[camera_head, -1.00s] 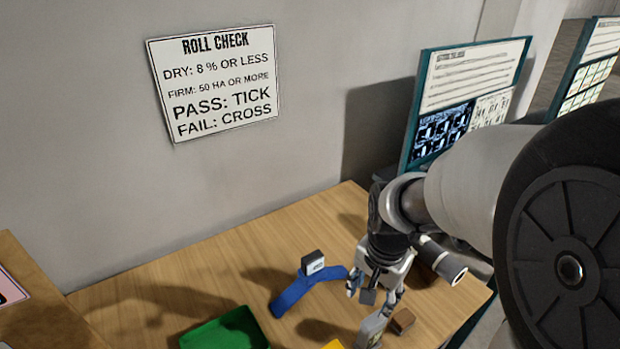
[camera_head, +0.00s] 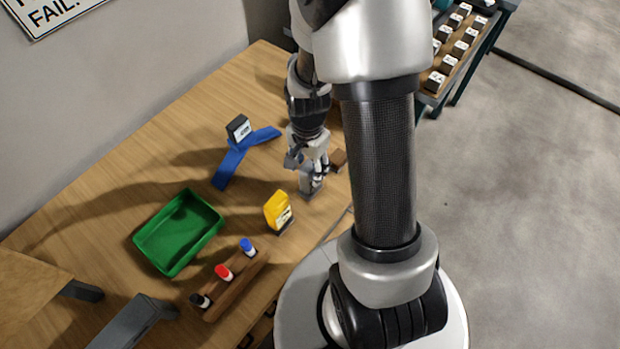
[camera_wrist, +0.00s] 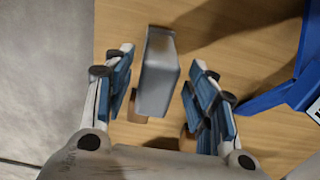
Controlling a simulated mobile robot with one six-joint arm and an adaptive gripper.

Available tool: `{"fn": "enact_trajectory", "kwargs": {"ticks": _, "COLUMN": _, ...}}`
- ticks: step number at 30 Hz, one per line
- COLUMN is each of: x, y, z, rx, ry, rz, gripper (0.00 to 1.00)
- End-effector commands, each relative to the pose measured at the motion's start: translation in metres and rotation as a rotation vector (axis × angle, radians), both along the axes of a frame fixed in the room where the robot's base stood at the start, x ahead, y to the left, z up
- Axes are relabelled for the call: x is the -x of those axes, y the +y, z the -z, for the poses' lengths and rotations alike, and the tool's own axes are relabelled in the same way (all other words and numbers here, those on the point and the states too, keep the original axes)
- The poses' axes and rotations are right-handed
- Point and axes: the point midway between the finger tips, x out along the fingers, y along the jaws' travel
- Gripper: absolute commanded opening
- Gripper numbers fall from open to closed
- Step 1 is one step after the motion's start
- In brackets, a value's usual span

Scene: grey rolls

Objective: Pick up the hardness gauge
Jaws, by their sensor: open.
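The grey upright device that I take for the hardness gauge (camera_head: 309,184) stands near the front edge of the wooden table. My gripper (camera_head: 308,163) points down over it with its fingers at its upper part. In the wrist view the gauge (camera_wrist: 158,78) lies between the two open blue-padded fingers of my gripper (camera_wrist: 163,68). A gap shows on each side, so neither pad appears to touch it. The gauge's face is turned away from the wrist view, and my fingers partly cover it in the head view.
A small brown block (camera_head: 338,159) is close to the gauge. A yellow meter (camera_head: 278,211), a blue stand with a small block (camera_head: 231,168), a green tray (camera_head: 146,237) and a wooden rack of markers (camera_head: 231,287) share the table. Bare wood lies behind the tray.

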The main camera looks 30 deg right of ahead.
Motion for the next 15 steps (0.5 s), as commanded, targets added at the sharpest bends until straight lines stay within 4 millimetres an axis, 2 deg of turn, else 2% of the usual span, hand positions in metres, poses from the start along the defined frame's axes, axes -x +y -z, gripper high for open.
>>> {"fn": "enact_trajectory", "kwargs": {"ticks": 7, "x": 0.001, "y": -0.002, "z": 0.016, "rx": -0.001, "ry": 0.001, "rz": 0.000, "gripper": 0.52}}
{"fn": "enact_trajectory", "kwargs": {"ticks": 15, "x": 0.002, "y": -0.005, "z": 0.055, "rx": 0.000, "ry": 0.000, "rz": -0.001, "gripper": 0.52}}
